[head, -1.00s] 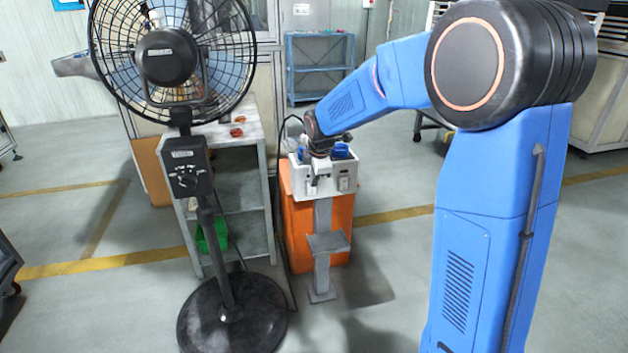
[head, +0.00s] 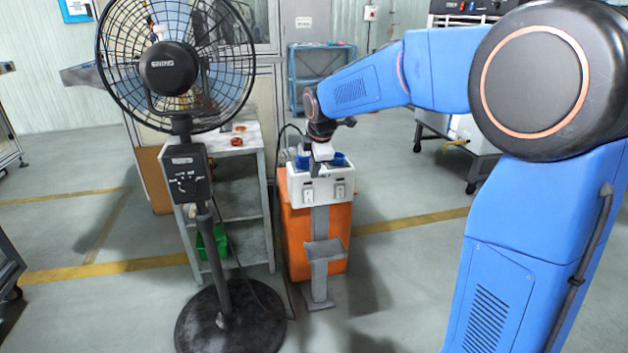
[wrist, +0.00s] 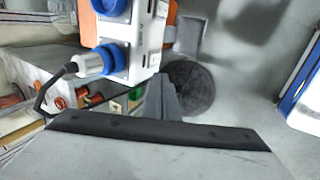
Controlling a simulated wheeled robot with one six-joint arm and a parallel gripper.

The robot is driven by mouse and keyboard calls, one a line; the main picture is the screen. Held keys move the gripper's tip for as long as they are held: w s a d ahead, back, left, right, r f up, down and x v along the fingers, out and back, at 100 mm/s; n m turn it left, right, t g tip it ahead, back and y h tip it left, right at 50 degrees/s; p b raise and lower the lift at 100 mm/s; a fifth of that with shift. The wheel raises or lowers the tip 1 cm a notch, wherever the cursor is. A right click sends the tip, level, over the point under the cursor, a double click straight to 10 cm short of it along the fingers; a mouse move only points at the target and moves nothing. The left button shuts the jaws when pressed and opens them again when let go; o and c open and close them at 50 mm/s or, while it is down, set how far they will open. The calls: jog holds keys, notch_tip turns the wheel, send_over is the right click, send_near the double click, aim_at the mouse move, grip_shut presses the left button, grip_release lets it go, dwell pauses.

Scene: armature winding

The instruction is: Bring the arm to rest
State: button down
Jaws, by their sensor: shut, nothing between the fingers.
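My blue arm reaches in from the right in the head view and bends down towards the white socket box on the orange stand. My gripper (head: 322,170) is at the arm's end, close in front of the white socket box (head: 330,190); whether it touches the box cannot be told. In the wrist view my gripper (wrist: 163,85) shows as a shut grey wedge with nothing held. The socket box (wrist: 150,25) is just beyond the fingers there, with blue-capped sockets and a grey plug on a black cable.
A black standing fan (head: 225,310) is left of the orange stand (head: 335,225). A grey shelf (head: 255,190) stands between them, with copper-coloured parts (head: 238,141) on top and a green bin (head: 212,241) below. Open floor lies in front and to the right.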

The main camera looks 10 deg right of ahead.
jog(key=shift+s+r, duration=0.1)
jog(key=shift+r, duration=0.4)
jog(key=s+d+r+m, duration=0.1)
jog(key=s+d+m, duration=0.25)
jog(key=s, duration=0.65)
jog(key=s+d+r+m, duration=0.1)
jog(key=s+d+m, duration=0.3)
jog(key=s, duration=0.7)
jog(key=s+f+m, duration=0.3)
jog(key=s+m, duration=0.2)
jog(key=s, duration=0.5)
jog(key=s+d+f+m, duration=0.1)
jog(key=s+f+m, duration=0.3)
jog(key=s, duration=0.6)
jog(key=shift+s+f+m, duration=0.15)
jog(key=shift+s+m, duration=0.2)
jog(key=shift+m, duration=0.4)
